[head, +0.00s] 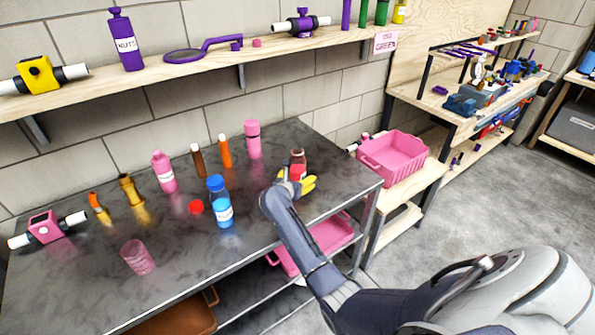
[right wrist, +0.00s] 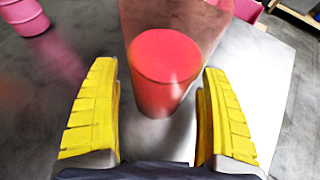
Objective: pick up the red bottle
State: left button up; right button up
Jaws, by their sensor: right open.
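The red bottle (head: 298,163) stands on the dark metal table near its right end, with my right gripper (head: 297,185) close in front of it. The gripper hides its lower part. In the right wrist view a red round-topped piece (right wrist: 165,70) with a see-through reddish body behind it lies between and beyond the two yellow fingers of my right gripper (right wrist: 160,125). The fingers are wide apart, with a visible gap on each side of the red piece. My left gripper is in neither view.
A blue bottle (head: 219,205), a red cap (head: 196,207) and a pink bottle (head: 253,140) stand left of the gripper. More bottles and a pink cup (head: 138,257) are farther left. A pink crate (head: 395,158) is beyond the table's right edge. A shelf (head: 190,68) runs above.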

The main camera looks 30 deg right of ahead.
jog(key=c, duration=1.6)
jog(key=shift+r, duration=0.3)
notch_tip(320, 180, up, 19)
send_over(297, 146)
jog(key=shift+s, duration=0.1)
dwell(0.8)
